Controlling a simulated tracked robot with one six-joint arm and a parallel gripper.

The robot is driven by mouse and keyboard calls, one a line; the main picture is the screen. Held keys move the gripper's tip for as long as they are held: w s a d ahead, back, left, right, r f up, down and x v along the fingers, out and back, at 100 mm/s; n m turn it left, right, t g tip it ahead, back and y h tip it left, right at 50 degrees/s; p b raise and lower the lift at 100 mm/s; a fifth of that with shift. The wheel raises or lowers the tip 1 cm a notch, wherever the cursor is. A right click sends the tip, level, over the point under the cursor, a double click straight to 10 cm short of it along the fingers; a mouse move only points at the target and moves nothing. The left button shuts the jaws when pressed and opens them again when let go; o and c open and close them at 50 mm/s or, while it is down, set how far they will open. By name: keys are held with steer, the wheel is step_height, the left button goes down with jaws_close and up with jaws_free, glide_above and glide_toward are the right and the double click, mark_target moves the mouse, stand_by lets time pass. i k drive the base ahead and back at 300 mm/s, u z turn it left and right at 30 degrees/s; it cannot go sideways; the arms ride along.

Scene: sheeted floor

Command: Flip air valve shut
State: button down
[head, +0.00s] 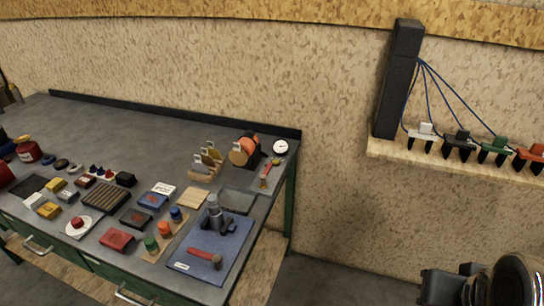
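A small fitting with a red handle and a brass-coloured end (267,174) is at the right end of the grey workbench (150,125), just below a round white-faced gauge (280,147). It looks like the air valve, but it is too small to be sure. Its red part slants up to the right. I cannot tell whether it stands open or shut. My gripper is not in view. Dark rounded parts at the lower right corner look like my own arm, well apart from the bench.
A blue mat (190,268) bears a grey upright device (214,213) and a red-headed tool (205,257). Several small boxes and parts crowd the bench's left and front. A wall shelf (450,163) at right holds several coloured clamps. Floor right of the bench is clear.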

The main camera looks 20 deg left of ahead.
mark_target(263, 177)
steer(key=i, duration=0.8)
steer(key=u, duration=2.9)
